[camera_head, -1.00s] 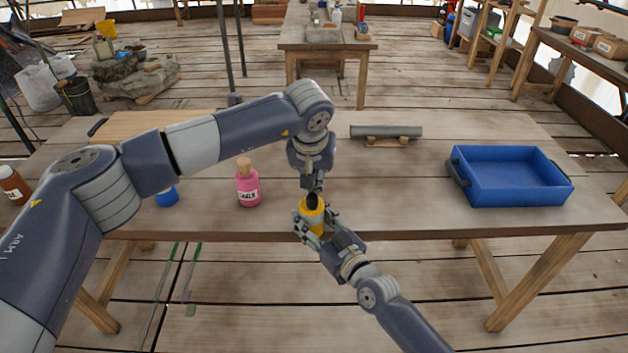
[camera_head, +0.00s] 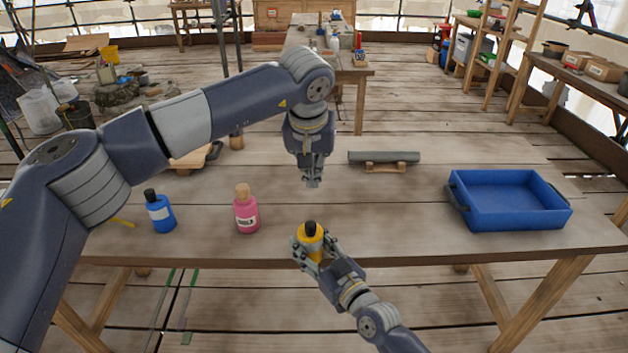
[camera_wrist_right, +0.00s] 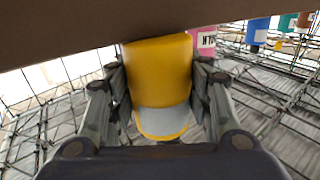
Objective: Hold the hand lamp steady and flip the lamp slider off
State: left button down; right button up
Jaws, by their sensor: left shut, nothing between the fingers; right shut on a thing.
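The slider cannot be made out in either view. My left gripper (camera_head: 312,183) is shut and empty. It points down above the table, higher than the lamp and apart from it.
A pink bottle (camera_head: 246,212) and a blue bottle (camera_head: 160,214) stand to the left of the lamp. A blue tray (camera_head: 510,222) sits at the right. A grey tube (camera_head: 384,157) lies on a wooden rest at the back. The tabletop between lamp and tray is clear.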

dwell(0.3)
jog(key=o, duration=1.2)
